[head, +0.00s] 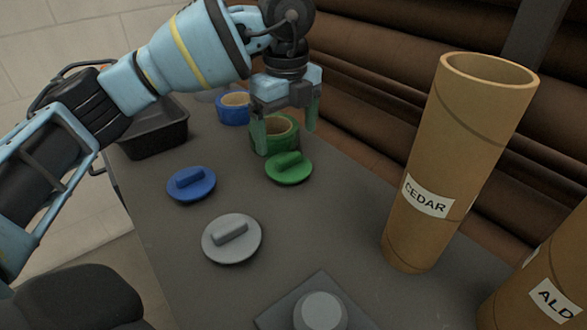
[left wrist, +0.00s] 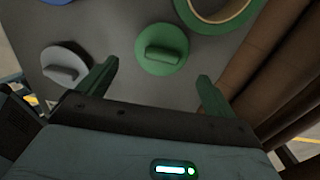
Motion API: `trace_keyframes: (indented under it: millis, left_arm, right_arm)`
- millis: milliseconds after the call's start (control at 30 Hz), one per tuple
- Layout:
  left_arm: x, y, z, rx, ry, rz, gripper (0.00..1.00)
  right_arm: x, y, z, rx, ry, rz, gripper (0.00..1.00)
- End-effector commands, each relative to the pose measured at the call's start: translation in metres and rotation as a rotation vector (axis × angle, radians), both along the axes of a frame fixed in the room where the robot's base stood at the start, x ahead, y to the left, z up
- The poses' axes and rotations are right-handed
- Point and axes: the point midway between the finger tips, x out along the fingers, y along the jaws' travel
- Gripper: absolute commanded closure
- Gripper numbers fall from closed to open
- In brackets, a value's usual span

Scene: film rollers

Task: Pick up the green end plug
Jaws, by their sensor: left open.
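The green end plug (head: 289,168) is a round disc with a raised bar grip, lying flat on the grey table (head: 340,205). It also shows in the left wrist view (left wrist: 161,49), ahead of and between the fingers. My left gripper (head: 285,128) is open and empty, above the table near the green tape roll (head: 281,139), just behind the plug in the head view. Its two green fingers also show in the left wrist view (left wrist: 155,85), apart from the plug. My right gripper is in neither view.
A blue plug (head: 191,185) and a grey plug (head: 232,239) lie to the left. A blue tape roll (head: 233,109) and a black tray (head: 155,138) stand behind. A tall CEDAR tube (head: 445,165) and an ALD-labelled tube (head: 545,285) stand at right. A grey knob-topped block (head: 320,310) is at front.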

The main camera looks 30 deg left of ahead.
Motion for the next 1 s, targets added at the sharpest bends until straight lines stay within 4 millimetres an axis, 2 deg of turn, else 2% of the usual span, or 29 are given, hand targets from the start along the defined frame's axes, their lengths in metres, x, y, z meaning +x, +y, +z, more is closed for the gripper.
trace_keyframes:
  millis: [267,533,833,1000]
  left_arm:
    - [0.0,0.0,-0.025,0.0,0.003,-0.002,0.08]
    - [0.001,0.0,-0.032,-0.002,0.002,-0.002,0.08]
    - [0.004,0.001,-0.072,-0.001,0.003,-0.002,0.08]
    - [0.004,0.001,-0.079,-0.002,0.002,-0.002,0.08]
  right_arm:
    - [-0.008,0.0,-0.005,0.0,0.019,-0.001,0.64]
    - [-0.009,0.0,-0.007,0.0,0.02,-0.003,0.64]
    - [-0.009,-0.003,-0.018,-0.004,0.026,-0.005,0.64]
    - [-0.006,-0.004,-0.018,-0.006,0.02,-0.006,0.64]
